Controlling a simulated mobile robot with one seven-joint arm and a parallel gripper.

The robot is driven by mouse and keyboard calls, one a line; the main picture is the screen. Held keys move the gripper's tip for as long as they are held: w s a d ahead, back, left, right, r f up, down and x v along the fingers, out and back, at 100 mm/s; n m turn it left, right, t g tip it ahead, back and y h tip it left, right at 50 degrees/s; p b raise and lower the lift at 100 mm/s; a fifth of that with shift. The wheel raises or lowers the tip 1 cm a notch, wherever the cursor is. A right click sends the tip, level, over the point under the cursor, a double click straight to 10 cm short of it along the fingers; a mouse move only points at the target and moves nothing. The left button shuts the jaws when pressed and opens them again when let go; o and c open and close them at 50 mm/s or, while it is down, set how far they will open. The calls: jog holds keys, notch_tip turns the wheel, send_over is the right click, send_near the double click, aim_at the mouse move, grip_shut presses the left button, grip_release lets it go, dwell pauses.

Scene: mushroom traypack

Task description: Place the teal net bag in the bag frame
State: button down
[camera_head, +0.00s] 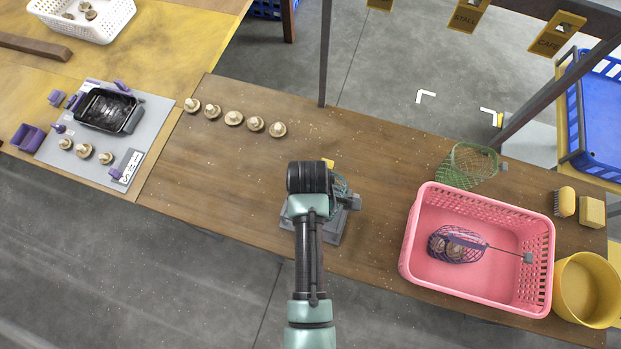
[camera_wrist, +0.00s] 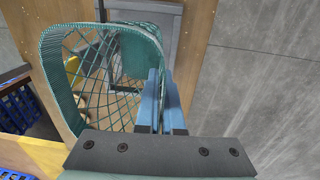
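The teal net bag (camera_wrist: 88,72) has a thick mesh rim and hangs open at my gripper (camera_wrist: 160,105). The two blue fingers are close together on its right-hand rim. In the head view only a little of the teal bag (camera_head: 341,186) shows beside my dark wrist. The grey bag frame (camera_head: 336,232) stands on the wooden table under my gripper, partly hidden by my arm. A grey panel, probably the frame (camera_wrist: 188,22), shows behind the bag in the wrist view. Whether bag and frame touch is unclear.
A pink basket (camera_head: 412,250) at right holds a purple net bag (camera_head: 440,240) of mushrooms. A green net bag (camera_head: 468,166) lies behind it. A yellow pot (camera_head: 586,292), brush (camera_head: 565,201) and sponge (camera_head: 592,211) are at far right. Several mushrooms (camera_head: 233,118) line the left.

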jog(key=shift+f, duration=0.45)
jog(key=shift+f, duration=0.1)
jog(key=shift+f+b, duration=0.3)
jog(key=shift+f, duration=0.25)
jog(key=c, duration=1.1)
grip_release()
jog(key=shift+o, duration=0.2)
jog(key=shift+r, duration=0.1)
